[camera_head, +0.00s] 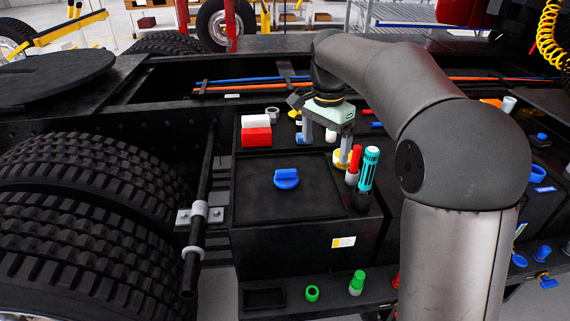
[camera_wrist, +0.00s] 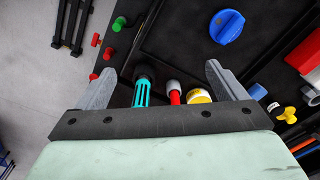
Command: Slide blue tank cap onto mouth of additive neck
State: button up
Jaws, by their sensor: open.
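The blue cap (camera_head: 286,179), round with a raised bar grip, lies on the flat black top of a box beside the truck tyres. It also shows at the top of the wrist view (camera_wrist: 227,27). My gripper (camera_head: 326,152) hangs behind and to the right of the cap, apart from it. Its two grey fingers are spread with nothing held, as the wrist view (camera_wrist: 161,70) shows. Several blue parts stand at the far right, including a ring-like blue piece (camera_head: 537,174). I cannot tell which part is the additive neck.
A teal-handled tool (camera_head: 368,165), a red-topped piece (camera_head: 355,158) and a yellow-white round piece (camera_head: 343,158) stand near my fingers. White and red blocks (camera_head: 256,137) lie behind the cap. Green fittings (camera_head: 357,283) sit on the lower ledge. Large tyres (camera_head: 85,220) fill the left.

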jog(key=w+a+f+m, duration=0.1)
jog(key=w+a+m, duration=0.6)
jog(key=w, duration=0.4)
jog(key=b, duration=0.1)
send_near(286, 170)
jog(key=f, duration=0.2)
jog(key=d+f, duration=0.1)
jog(key=f, duration=0.2)
jog(key=shift+w+d+f, duration=0.1)
jog(key=shift+w+f, duration=0.1)
jog(key=shift+f, duration=0.05)
jog(key=f, duration=0.2)
jog(key=a+f+p, duration=0.1)
jog(key=f, duration=0.1)
jog(key=shift+f, duration=0.6)
jog(key=c, duration=1.1)
